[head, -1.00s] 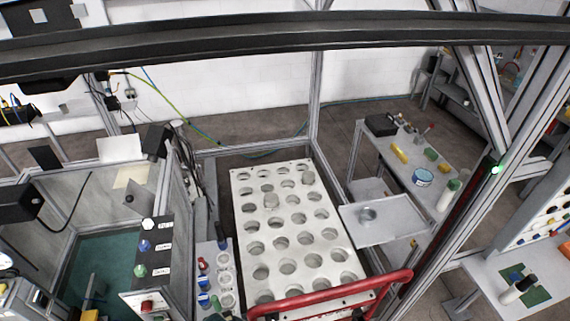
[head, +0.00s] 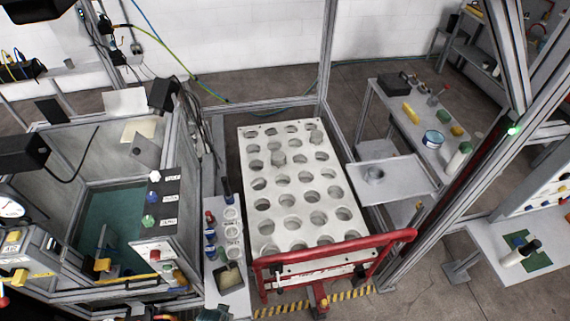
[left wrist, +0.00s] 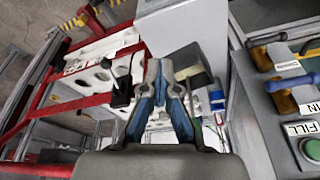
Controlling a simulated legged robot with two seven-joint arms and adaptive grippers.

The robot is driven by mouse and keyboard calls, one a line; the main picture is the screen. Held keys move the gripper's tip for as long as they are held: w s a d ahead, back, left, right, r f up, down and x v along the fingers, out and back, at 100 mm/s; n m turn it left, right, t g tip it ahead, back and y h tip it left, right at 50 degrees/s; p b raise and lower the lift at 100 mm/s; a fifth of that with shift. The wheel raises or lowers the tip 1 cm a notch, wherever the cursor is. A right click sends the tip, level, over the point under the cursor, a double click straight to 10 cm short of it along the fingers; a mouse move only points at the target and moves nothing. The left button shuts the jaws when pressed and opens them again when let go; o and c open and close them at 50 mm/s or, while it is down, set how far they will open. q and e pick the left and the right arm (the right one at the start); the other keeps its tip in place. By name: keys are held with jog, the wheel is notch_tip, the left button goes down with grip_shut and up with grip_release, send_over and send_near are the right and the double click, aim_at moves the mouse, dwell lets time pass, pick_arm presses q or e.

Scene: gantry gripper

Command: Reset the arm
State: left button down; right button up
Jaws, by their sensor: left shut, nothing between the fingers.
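My left gripper (left wrist: 159,72) shows in the left wrist view, with its two blue-grey fingers converging at the tips. It is shut with nothing between the fingers. Behind it are a pale panel with round holes, at the left, and a grey control box (left wrist: 285,110) with FILL and DRAIN-type labels at the right. My right gripper is in neither view.
A white rack (head: 265,200) with rows of round holes stands mid-view behind a red handle frame (head: 330,246). A grey side table (head: 375,180) is at its right. A teal-floored enclosure (head: 110,215) is at the left. Metal posts stand around the rack.

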pick_arm(q)
jog(key=s+f+g+b, duration=0.15)
jog(key=s+f, duration=0.25)
jog(key=f, duration=0.9)
jog(key=s+f+b, duration=0.3)
jog(key=f, duration=1)
jog(key=s+a+f+b, duration=0.2)
jog(key=s+a+f, duration=0.1)
jog(key=s+f, duration=0.9)
jog(key=shift+s+f+b, duration=0.35)
jog(key=shift+s+f, duration=0.05)
jog(key=shift+s, duration=0.7)
jog(key=shift+g, duration=0.25)
